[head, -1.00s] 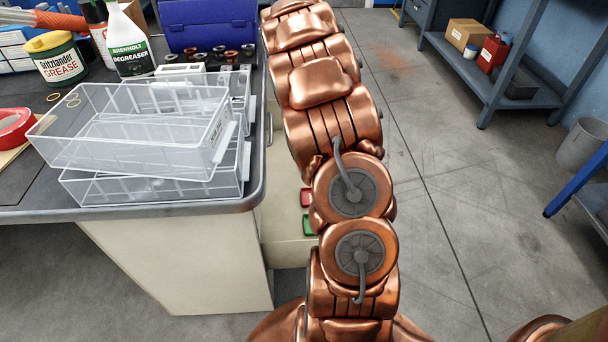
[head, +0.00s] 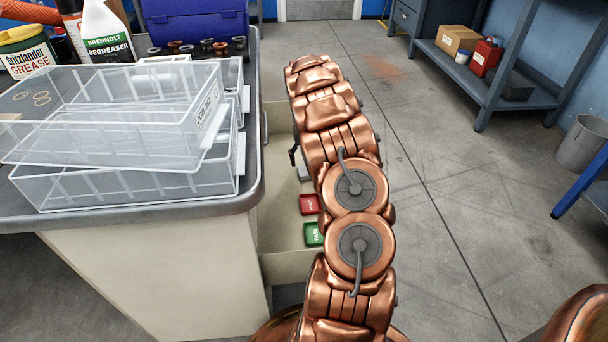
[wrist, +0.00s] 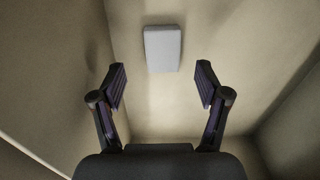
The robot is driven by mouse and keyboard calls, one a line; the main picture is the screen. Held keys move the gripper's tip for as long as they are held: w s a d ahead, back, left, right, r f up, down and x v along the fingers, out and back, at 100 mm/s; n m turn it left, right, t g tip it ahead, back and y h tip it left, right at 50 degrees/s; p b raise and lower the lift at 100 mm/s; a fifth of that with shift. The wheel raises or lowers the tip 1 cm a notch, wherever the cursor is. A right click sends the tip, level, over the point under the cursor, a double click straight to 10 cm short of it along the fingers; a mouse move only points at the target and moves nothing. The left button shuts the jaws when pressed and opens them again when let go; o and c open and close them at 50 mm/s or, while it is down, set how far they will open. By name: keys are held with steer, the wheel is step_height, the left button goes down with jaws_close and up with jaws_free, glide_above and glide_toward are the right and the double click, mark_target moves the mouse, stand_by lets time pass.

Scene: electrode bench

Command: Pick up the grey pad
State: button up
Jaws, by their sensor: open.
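The grey pad (wrist: 162,49) is a pale, rounded rectangle lying on the beige floor of an open drawer. In the wrist view it sits at the top centre, beyond my fingertips and in line with the gap between them. My gripper (wrist: 161,84) is open and empty, with one dark finger on each side, and does not touch the pad. In the head view my copper arm reaches over the drawer and hides most of the gripper. A small grey patch beside the arm there is too hidden to identify.
The beige drawer (head: 285,236) has walls close around the gripper. Stacked clear bins (head: 130,183) stand on the bench (head: 247,190) to the left. Open floor lies to the right.

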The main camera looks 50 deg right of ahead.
mark_target(305, 170)
steer(key=f+b, duration=0.1)
steer(key=f, duration=0.1)
steer(key=f+b, duration=0.1)
steer(key=f, duration=0.1)
steer(key=shift+a+f, duration=0.2)
steer(key=shift+f, duration=0.15)
steer(key=c, duration=0.9)
step_height(305, 170, up, 10)
steer(key=p, duration=0.3)
steer(key=shift+r, duration=0.1)
